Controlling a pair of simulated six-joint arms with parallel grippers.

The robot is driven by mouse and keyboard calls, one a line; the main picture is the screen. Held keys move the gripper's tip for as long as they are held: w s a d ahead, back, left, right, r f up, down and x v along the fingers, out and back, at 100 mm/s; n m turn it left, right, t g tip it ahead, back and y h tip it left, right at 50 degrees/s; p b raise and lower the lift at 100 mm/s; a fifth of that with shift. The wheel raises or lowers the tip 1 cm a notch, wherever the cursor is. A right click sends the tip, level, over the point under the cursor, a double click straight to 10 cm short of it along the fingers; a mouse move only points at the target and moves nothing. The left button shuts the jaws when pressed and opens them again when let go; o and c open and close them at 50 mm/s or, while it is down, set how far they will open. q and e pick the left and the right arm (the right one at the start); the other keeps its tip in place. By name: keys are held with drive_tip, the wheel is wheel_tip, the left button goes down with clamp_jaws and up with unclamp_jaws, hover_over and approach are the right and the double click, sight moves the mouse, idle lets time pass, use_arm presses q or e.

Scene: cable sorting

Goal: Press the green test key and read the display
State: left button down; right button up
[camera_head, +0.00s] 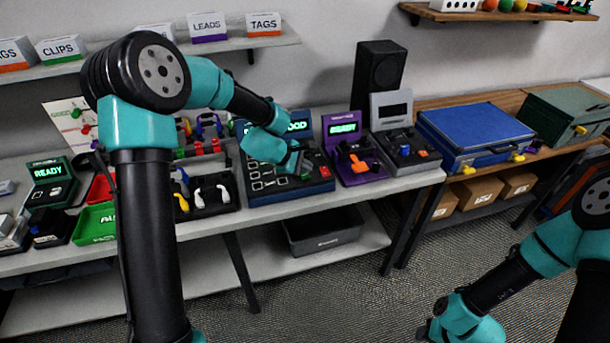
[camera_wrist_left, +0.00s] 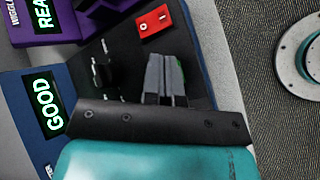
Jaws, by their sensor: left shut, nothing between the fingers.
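The blue tester (camera_head: 290,192) stands on the bench with a black key panel. Its lit display (camera_head: 299,126) is partly covered by my left arm in the head view. In the left wrist view the display (camera_wrist_left: 40,106) reads GOOD in green. My left gripper (camera_head: 301,168) is shut and empty, its fingertips down at the tester's panel. In the left wrist view a sliver of the green key (camera_wrist_left: 183,73) shows beside the fingers (camera_wrist_left: 165,75), which hide most of it. Contact itself is hard to see. My right gripper (camera_head: 428,332) hangs low at the bottom right, its fingers unclear.
A red switch (camera_wrist_left: 153,20) sits on the same panel. A purple tester (camera_head: 357,163) reading READY stands right of the blue one, then a grey one (camera_head: 406,148). A black cable tray (camera_head: 207,196) is to the left. A blue case (camera_head: 474,132) lies further right.

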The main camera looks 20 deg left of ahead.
sight(305, 176)
use_arm(q)
drive_tip(key=shift+r, duration=0.1)
drive_tip(key=shift+r, duration=2.45)
drive_tip(key=shift+f, duration=0.1)
